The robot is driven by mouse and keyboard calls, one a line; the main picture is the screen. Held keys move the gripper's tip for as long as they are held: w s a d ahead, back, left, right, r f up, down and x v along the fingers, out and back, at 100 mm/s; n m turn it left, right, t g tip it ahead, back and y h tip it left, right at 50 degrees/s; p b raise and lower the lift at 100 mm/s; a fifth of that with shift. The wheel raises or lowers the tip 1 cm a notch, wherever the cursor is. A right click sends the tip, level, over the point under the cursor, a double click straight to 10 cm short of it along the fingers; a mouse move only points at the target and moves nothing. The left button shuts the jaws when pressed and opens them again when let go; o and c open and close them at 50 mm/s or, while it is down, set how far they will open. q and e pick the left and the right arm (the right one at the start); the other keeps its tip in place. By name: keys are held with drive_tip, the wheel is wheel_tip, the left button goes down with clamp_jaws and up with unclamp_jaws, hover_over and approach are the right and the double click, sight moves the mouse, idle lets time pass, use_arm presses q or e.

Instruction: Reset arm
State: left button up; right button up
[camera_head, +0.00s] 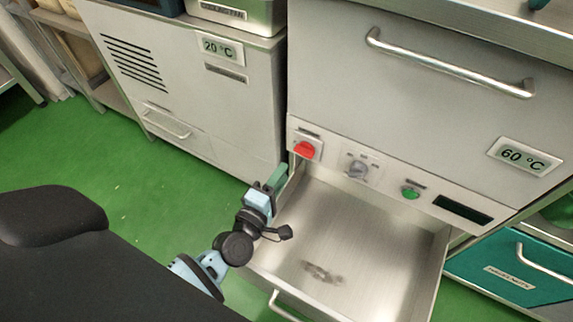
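My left arm reaches up from the lower middle of the view. My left gripper (276,180) is at the upper left corner of an open metal drawer (365,245), beside the drawer's left wall. Its fingers are small and seen from behind, so I cannot tell whether they are open or touching the drawer. No held object can be made out. My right gripper is out of view.
The cabinet above the drawer has a red switch (305,150), a grey knob (357,168), a green button (410,192) and a long handle (450,66). A dark smudge (321,272) marks the drawer floor. A second cabinet (190,85) stands left. Green floor (75,160) is clear.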

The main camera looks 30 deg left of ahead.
use_arm(q)
drive_tip(key=shift+s, duration=0.3)
